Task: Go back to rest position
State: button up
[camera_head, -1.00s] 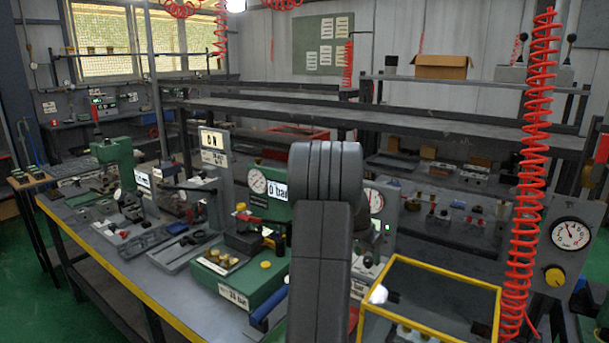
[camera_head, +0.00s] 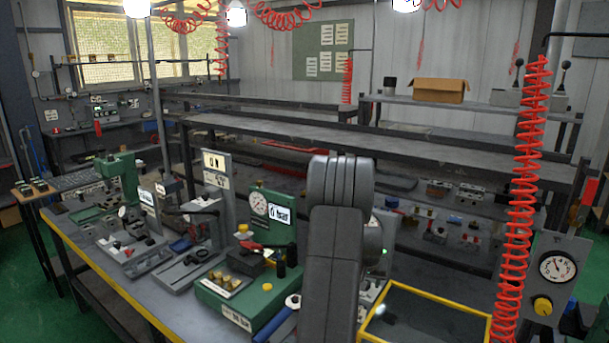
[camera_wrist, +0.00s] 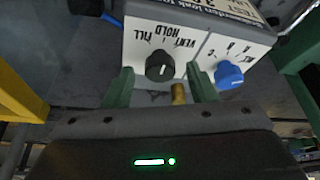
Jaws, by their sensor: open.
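My gripper (camera_wrist: 160,70) shows in the wrist view with its two green fingers apart. Behind and between them is a grey box (camera_wrist: 200,30) with a white panel, a black knob (camera_wrist: 160,66) marked vent, hold and fill, and a blue knob (camera_wrist: 229,75). A small brass piece (camera_wrist: 178,94) shows beside the right finger; I cannot tell whether they touch. Nothing is clearly held. In the head view my grey arm stands upright at the middle and hides part of the bench; the gripper itself is hidden there.
The bench (camera_head: 85,240) carries a green test block (camera_head: 250,300) with brass fittings and a gauge (camera_head: 258,204). A yellow-edged clear box (camera_head: 440,297) stands right of my arm. A red coiled hose (camera_head: 520,180) hangs at right beside a gauge panel (camera_head: 558,268).

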jog(key=shift+d+r+n+y+p, duration=0.15)
jog(key=shift+n+y+p, duration=0.35)
jog(key=shift+n+p, duration=0.75)
jog(key=shift+s+r+b, duration=0.1)
jog(key=shift+r+b, duration=0.1)
jog(key=shift+b, duration=0.1)
jog(key=b+v, duration=0.2)
jog(key=v, duration=0.8)
jog(key=shift+s, duration=0.25)
jog(key=shift+r, duration=0.15)
